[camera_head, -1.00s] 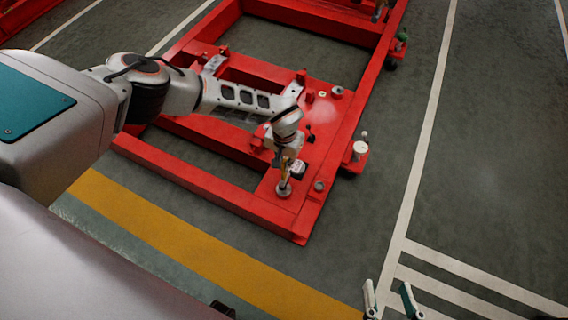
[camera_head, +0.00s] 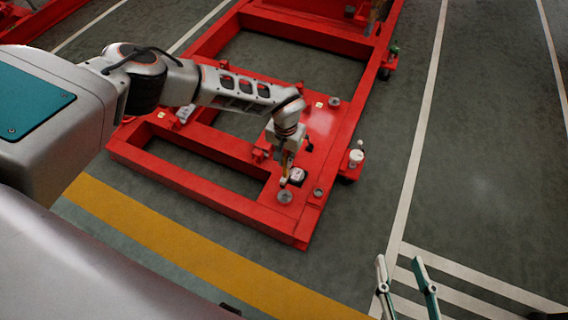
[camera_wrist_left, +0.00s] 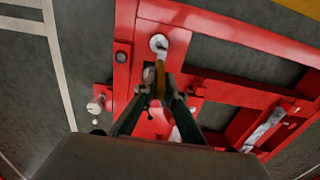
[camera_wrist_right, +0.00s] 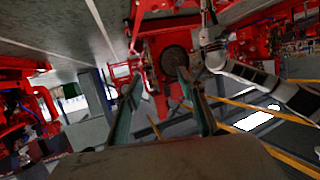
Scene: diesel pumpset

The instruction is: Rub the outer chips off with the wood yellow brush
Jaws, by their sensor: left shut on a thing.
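My left gripper (camera_head: 287,152) is shut on the wood yellow brush (camera_head: 285,168), which points down over the front corner of the red frame. The brush also shows between the fingers in the left wrist view (camera_wrist_left: 160,80). A round grey metal piece (camera_head: 285,197) sits on the frame just below the brush tip; it also shows in the left wrist view (camera_wrist_left: 158,43). I cannot tell whether the brush touches it. Chips are too small to make out. My right gripper (camera_head: 401,262) is open and empty, at the lower right of the head view, away from the frame.
The red frame (camera_head: 190,187) lies on the grey floor, with openings between its beams. A white round part (camera_head: 356,157) stands on a bracket at its right side. A small black and white part (camera_head: 298,176) is beside the brush. The floor at right is clear.

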